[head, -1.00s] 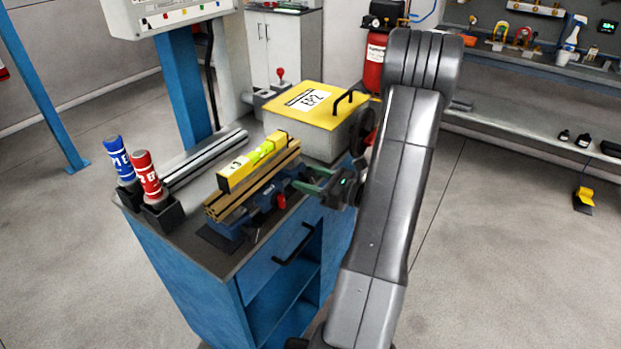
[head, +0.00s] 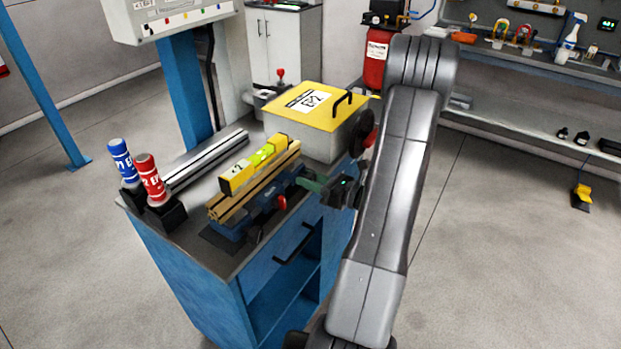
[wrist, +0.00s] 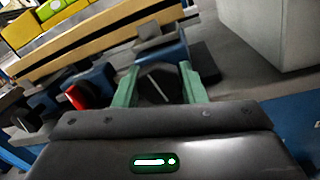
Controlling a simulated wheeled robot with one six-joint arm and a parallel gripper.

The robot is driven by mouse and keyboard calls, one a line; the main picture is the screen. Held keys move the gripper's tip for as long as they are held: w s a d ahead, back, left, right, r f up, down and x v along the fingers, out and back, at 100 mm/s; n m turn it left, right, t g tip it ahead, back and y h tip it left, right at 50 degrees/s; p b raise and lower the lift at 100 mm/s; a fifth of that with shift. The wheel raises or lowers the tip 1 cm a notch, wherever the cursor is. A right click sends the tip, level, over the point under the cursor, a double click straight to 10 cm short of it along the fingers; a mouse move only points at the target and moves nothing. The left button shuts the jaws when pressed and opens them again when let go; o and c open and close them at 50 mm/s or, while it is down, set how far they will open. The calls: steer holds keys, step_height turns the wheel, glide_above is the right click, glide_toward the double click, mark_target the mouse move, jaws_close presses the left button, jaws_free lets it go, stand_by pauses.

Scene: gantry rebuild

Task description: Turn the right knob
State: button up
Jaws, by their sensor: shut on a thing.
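A blue clamp (head: 232,230) sits on the bench and carries wooden strips with a yellow level (head: 252,165) on top. My gripper (head: 308,184) is at the clamp's right end. In the wrist view its green fingers (wrist: 160,84) stand on either side of a dark part at the right knob's place.
A grey box with a yellow lid (head: 318,98) stands close behind my gripper, with a dark handwheel (head: 361,140) on its side. Blue (head: 123,160) and red (head: 151,177) bottles stand at the bench's left. Open floor lies right of my arm.

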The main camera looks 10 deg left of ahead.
steer(key=o, duration=1)
steer(key=shift+s, duration=0.1)
steer(key=shift+c, duration=0.2)
steer(key=b+v, duration=0.1)
steer(key=v, duration=1.3)
steer(key=shift+b, duration=0.4)
steer(key=shift+a, duration=0.15)
steer(key=p+x, duration=0.2)
steer(key=x, duration=1.1)
steer(key=shift+a, duration=0.45)
steer(key=shift+d+n+b, duration=0.1)
steer(key=shift+n+b, duration=0.45)
steer(key=shift+n, duration=0.05)
